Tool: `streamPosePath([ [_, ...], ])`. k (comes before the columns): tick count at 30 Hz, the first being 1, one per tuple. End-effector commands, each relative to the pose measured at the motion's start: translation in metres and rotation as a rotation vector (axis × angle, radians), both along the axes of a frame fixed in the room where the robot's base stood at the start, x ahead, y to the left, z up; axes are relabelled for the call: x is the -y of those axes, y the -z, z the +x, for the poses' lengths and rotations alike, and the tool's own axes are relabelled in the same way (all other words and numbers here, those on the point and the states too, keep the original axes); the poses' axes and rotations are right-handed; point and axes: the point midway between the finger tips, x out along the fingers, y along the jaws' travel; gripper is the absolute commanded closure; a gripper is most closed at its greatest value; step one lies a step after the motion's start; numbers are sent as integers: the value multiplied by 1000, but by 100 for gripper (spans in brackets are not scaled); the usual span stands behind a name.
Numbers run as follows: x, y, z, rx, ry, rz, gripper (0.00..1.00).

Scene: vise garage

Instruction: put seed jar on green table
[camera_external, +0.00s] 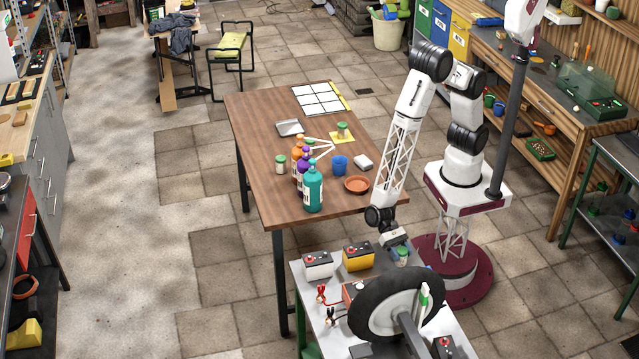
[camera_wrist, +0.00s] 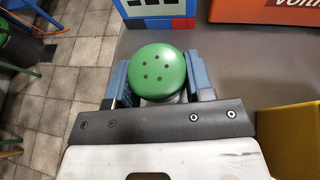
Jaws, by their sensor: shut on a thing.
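A seed jar with a round green lid with several small holes (camera_wrist: 160,70) sits between the two blue fingers of my gripper (camera_wrist: 160,88) in the wrist view. The fingers are shut on it, and the lid hides most of the jar's body. In the external view my gripper (camera_external: 398,243) and the jar (camera_external: 402,254) are at the far right corner of a grey-topped table with a green leg (camera_external: 299,290). I cannot tell whether the jar's base touches the tabletop.
A white battery (camera_external: 318,266), a yellow battery (camera_external: 358,257) and a large wheel (camera_external: 385,305) crowd the grey-topped table.

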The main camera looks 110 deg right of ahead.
Motion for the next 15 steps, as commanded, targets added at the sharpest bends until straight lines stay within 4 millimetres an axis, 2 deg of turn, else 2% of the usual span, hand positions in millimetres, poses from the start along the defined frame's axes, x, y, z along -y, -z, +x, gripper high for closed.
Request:
streamPosePath([
  [2,0,2,0,-1,0,0,76],
  [3,0,2,0,0,0,0,49],
  [7,0,2,0,0,0,0,29],
  [8,0,2,0,0,0,0,27],
  [15,0,2,0,0,0,0,27],
])
